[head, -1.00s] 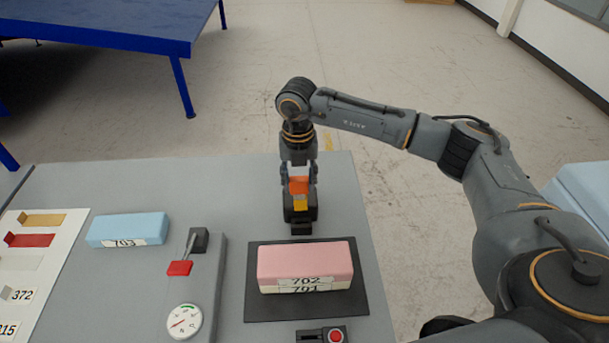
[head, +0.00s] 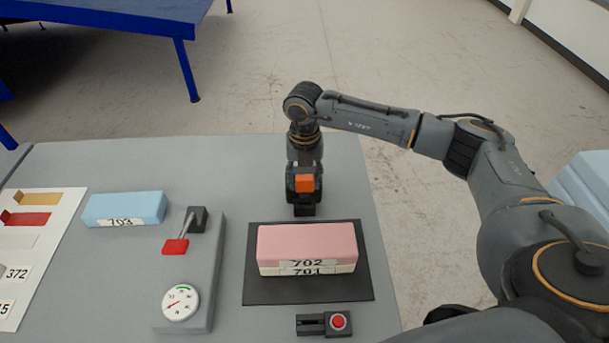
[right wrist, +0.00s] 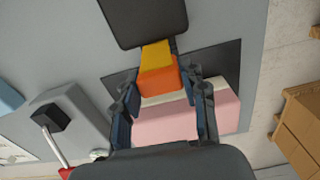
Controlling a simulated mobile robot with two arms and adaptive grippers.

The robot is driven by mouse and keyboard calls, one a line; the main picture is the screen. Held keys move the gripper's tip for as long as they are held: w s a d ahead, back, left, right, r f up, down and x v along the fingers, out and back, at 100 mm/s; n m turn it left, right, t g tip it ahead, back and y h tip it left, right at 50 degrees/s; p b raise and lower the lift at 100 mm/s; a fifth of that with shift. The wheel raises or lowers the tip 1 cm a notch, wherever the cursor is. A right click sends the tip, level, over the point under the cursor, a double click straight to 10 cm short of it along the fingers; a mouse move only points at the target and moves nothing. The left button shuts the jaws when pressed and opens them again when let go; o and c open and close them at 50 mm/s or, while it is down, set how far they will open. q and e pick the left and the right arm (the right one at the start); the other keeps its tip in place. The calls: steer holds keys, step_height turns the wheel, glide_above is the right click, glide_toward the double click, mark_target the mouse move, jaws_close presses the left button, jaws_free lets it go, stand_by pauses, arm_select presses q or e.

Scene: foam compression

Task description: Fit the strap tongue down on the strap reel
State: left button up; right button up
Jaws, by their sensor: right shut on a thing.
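My right gripper (right wrist: 165,100) is shut on an orange block, which I take as the strap tongue (right wrist: 158,82); a yellow strip lies against it. The tongue also shows in the head view (head: 304,183), just behind the dark mat. A small black block, apparently the strap reel (head: 304,210), sits below the tongue in the picture. I cannot tell whether the two touch. The yellow strip is hidden in the head view. My left gripper is not in view.
A pink foam block (head: 307,243) lies on a cream one (head: 340,268) on the dark mat (head: 260,290). A red button (head: 338,321) is in front. A lever (head: 180,245) and a dial (head: 180,303) stand left; a blue foam block (head: 124,208) lies farther left.

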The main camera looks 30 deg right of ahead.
mark_target(304, 193)
steer(key=shift+f, duration=0.55)
steer(key=shift+r, duration=0.1)
steer(key=shift+f+b, duration=0.4)
steer(key=shift+b, duration=0.1)
steer(key=shift+f, duration=0.15)
stand_by(0.5)
steer(key=shift+f+b, duration=1.75)
steer(key=shift+f, duration=0.15)
steer(key=o, duration=1.2)
